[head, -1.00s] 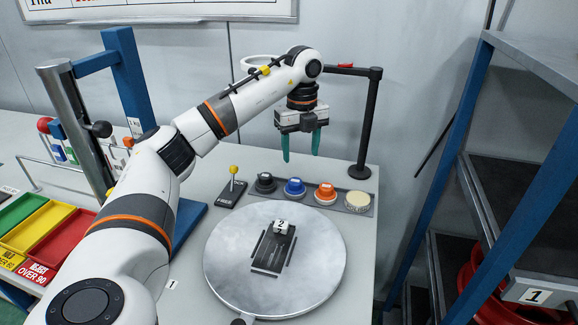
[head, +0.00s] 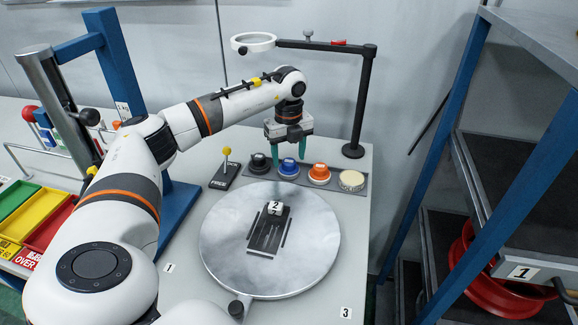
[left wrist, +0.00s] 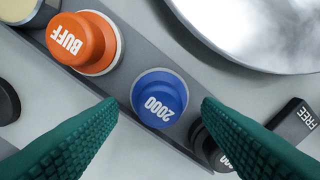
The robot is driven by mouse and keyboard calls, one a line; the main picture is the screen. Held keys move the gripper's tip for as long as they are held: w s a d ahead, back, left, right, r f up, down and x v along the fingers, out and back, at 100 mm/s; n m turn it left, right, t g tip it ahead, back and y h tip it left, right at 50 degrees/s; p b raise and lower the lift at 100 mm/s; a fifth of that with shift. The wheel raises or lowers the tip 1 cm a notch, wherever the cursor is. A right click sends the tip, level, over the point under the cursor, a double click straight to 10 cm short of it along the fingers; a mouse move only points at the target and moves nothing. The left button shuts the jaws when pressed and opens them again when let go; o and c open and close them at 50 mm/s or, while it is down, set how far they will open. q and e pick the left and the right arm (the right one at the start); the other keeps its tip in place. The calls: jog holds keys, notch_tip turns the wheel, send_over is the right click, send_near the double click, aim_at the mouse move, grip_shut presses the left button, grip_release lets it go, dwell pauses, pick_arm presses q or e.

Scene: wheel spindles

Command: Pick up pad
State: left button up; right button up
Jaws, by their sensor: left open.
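A row of round pads sits on a dark strip: a black pad (head: 260,163), a blue pad (head: 288,168), an orange pad (head: 319,174) and a cream pad (head: 351,181). In the left wrist view the blue pad (left wrist: 160,98), marked 2000, shows between and beyond the fingertips. The orange pad (left wrist: 82,43) there is marked BUFF. My left gripper (head: 288,158) has teal fingers, points down above the blue pad, and is open and empty. Whether its tips touch the pad cannot be told. My right gripper is not in view.
A round metal turntable (head: 315,225) with a dark fixture and a block marked 2 lies in front of the pads. A yellow-knobbed lever (head: 225,165) stands left of them. A black post (head: 362,100) with a ring stands behind. A blue-framed shelf (head: 450,150) is at right.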

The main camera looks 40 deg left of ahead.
aim_at(289, 161)
pick_arm(q)
jog(key=shift+f, duration=0.95)
jog(key=shift+c, duration=0.2)
jog(key=c, duration=1.2)
notch_tip(289, 161, up, 10)
jog(key=shift+b, duration=0.45)
